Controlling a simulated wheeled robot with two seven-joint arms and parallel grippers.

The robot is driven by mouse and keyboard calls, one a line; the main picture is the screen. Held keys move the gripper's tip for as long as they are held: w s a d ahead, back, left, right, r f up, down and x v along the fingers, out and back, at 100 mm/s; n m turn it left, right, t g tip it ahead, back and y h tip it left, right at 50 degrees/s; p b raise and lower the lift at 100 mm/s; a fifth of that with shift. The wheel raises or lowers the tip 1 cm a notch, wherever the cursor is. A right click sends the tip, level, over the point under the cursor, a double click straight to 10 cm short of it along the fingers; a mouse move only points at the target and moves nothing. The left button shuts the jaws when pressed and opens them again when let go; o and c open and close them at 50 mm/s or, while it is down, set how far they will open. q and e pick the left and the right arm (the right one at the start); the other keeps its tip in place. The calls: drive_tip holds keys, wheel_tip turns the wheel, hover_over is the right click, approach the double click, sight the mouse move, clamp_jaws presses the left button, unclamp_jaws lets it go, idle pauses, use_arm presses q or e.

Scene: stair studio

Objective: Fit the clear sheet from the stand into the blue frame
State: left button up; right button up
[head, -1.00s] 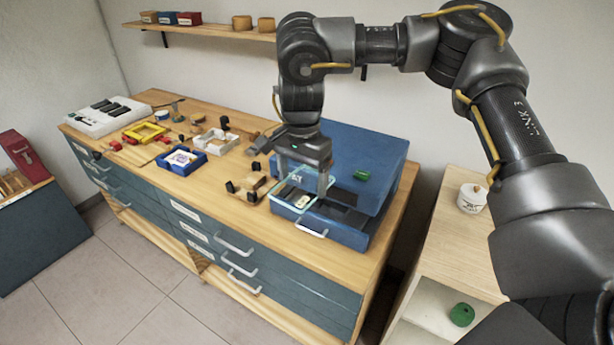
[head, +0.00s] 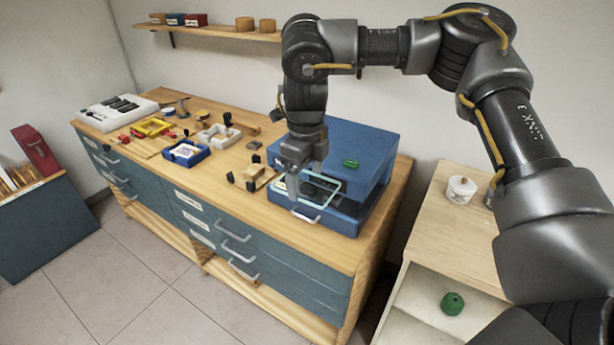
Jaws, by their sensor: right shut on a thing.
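My right gripper (head: 292,190) is shut on the clear sheet (head: 325,183), a see-through pane with pale greenish edges. It holds the sheet in front of the open blue case, and the sheet's right part overlaps the case in the picture. Whether they touch I cannot tell. The blue frame (head: 171,155) lies on the bench top to the left, with a pale printed piece inside it. A small wooden stand with black uprights (head: 251,180) is just left of my gripper; it holds no sheet that I can see. My left gripper is out of view.
A low wooden cabinet (head: 440,215) stands right.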

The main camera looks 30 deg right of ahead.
sight(300, 181)
drive_tip(key=m, duration=0.6)
drive_tip(key=shift+w+f+m, duration=0.3)
drive_tip(key=shift+w+f, duration=0.05)
drive_tip(key=shift+f, duration=0.05)
drive_tip(key=m, duration=0.3)
drive_tip(key=shift+w+f, duration=0.1)
drive_tip(key=shift+f, duration=0.1)
drive_tip(key=m, duration=0.3)
drive_tip(key=f+m+b, duration=0.1)
drive_tip(key=m, duration=0.2)
drive_tip(key=shift+a, duration=0.1)
drive_tip(key=f+m, duration=0.1)
drive_tip(key=m, duration=0.2)
drive_tip(key=m+b, duration=0.1)
drive_tip(key=m, duration=0.2)
drive_tip(key=f+m, duration=0.1)
drive_tip(key=m, duration=0.2)
drive_tip(key=shift+w+a+f, duration=0.25)
drive_tip(key=shift+w+f, duration=0.05)
drive_tip(key=shift+w, duration=0.05)
wheel_tip(300, 181, down, 17)
drive_tip(key=s+a+m+b, duration=0.2)
drive_tip(key=m+b, duration=0.5)
drive_tip(key=m, duration=1)
drive_tip(key=shift+s+a+f+m, duration=0.2)
drive_tip(key=shift+s+a+m, duration=0.05)
drive_tip(key=shift+s+m, duration=0.2)
